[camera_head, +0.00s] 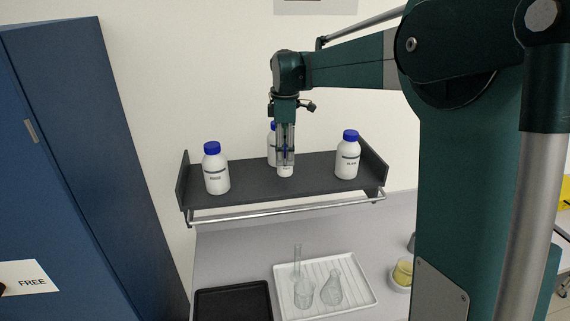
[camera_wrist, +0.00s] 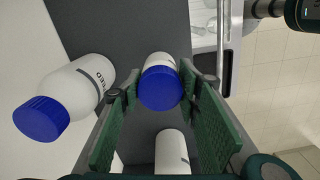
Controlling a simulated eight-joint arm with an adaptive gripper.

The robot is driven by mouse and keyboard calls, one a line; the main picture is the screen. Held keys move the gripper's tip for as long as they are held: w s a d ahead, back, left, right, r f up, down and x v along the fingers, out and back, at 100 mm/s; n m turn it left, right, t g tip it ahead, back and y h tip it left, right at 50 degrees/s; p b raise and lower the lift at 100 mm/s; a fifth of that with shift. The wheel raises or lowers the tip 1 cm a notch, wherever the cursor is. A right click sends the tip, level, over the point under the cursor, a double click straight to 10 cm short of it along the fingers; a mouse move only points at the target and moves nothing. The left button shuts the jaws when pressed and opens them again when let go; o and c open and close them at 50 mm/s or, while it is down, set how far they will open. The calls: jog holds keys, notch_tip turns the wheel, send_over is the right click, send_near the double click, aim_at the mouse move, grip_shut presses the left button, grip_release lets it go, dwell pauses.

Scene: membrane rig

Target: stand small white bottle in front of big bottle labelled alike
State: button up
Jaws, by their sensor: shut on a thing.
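My gripper (camera_head: 285,162) points down over the shelf, shut on a small white bottle (camera_head: 286,171) with a blue cap. The cap (camera_wrist: 160,88) shows between the fingers in the wrist view. The small bottle is upright, at or just above the shelf; I cannot tell whether it touches. A big white bottle (camera_head: 271,148) with a blue cap stands behind it, partly hidden by my gripper. Other big bottles stand at the left (camera_head: 216,170) and right (camera_head: 347,156). The small bottle's label is hidden.
The dark shelf (camera_head: 245,178) has raised end panels and a metal rail (camera_head: 290,208) along its front. Free shelf lies on both sides of the small bottle. Below, a white tray (camera_head: 366,296) holds glassware beside a black tray (camera_head: 235,288). A blue cabinet (camera_head: 75,150) stands at left.

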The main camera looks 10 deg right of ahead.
aim_at(285, 163)
jog(key=shift+f+p, duration=0.3)
jog(key=shift+f, duration=1.7)
jog(key=shift+f, duration=0.15)
jog(key=o, duration=1)
jog(key=shift+c, duration=0.2)
jog(key=shift+r+b, duration=0.75)
jog(key=shift+r, duration=5.4)
jog(key=shift+s, duration=0.1)
